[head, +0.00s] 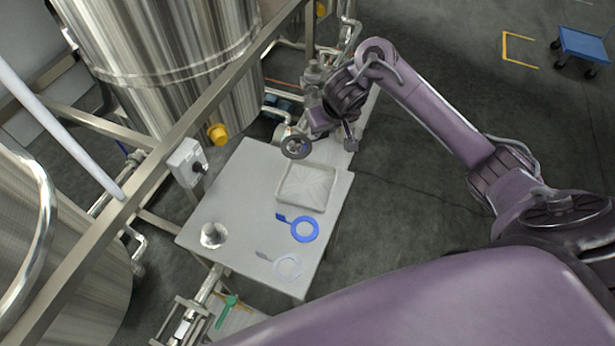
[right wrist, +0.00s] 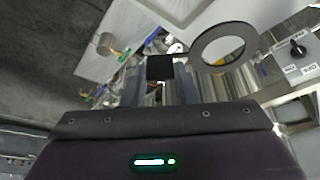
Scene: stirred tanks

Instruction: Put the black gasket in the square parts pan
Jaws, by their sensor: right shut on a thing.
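The black gasket (head: 286,152) is a dark flat ring with a tab, held in the air above the far edge of the table. In the right wrist view the gasket (right wrist: 228,27) shows its ring out to the right, and its dark square tab is between my fingers. My right gripper (head: 315,133) is shut on the tab; it also shows in the right wrist view (right wrist: 160,76). The square parts pan (head: 283,203) is a shallow pale tray on the table, just nearer than the gasket, and looks empty. My left gripper is not in view.
A blue gasket (head: 305,239) and a whitish gasket (head: 288,277) lie on the table (head: 237,190) nearer than the pan. A shiny round cup (head: 214,234) stands at the left. A switch box (head: 187,163) and steel frame border the table's left side.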

